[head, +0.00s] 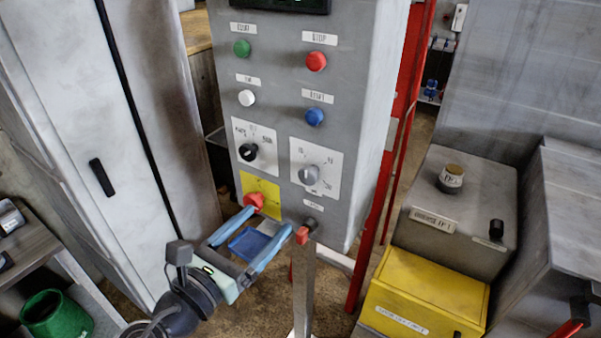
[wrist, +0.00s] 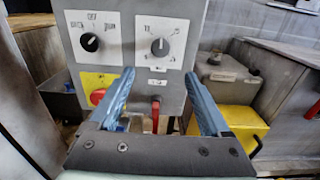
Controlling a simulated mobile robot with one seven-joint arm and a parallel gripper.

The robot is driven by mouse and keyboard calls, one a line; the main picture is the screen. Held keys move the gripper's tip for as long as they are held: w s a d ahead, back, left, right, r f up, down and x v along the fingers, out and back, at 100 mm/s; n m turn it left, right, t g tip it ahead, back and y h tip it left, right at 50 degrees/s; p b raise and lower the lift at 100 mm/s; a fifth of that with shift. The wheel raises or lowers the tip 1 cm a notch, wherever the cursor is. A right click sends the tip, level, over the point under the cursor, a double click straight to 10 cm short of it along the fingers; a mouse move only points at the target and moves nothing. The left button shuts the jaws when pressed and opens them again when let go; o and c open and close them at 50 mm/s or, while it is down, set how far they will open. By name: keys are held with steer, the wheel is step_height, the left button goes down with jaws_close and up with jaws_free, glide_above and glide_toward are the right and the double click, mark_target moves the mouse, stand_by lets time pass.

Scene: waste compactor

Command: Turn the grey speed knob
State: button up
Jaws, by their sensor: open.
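The grey speed knob (head: 309,175) is a round dial on a white scale plate, low on the right of the grey control panel (head: 275,115). In the wrist view the grey knob (wrist: 159,46) shows unobstructed, just above the gap between the fingertips. My gripper (head: 266,221) is open with its two blue fingers pointing at the panel, below and to the left of the grey knob. The wrist view shows the open gripper (wrist: 158,76) with nothing held between the fingers. I cannot tell the exact distance from fingertips to panel.
A black selector knob (head: 248,152) sits left of the grey knob. A red knob (head: 254,200) on a yellow plate and a red-tipped lever (head: 303,234) are close to the fingers. Green, red, white and blue buttons are above. A yellow box (head: 425,290) stands right.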

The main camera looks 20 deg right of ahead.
mark_target(306, 179)
steer(key=p+x, duration=0.3)
steer(key=x, duration=0.9)
steer(key=shift+w+d, duration=0.25)
steer(key=shift+d, duration=0.05)
steer(key=shift+c, duration=0.2)
jaws_close()
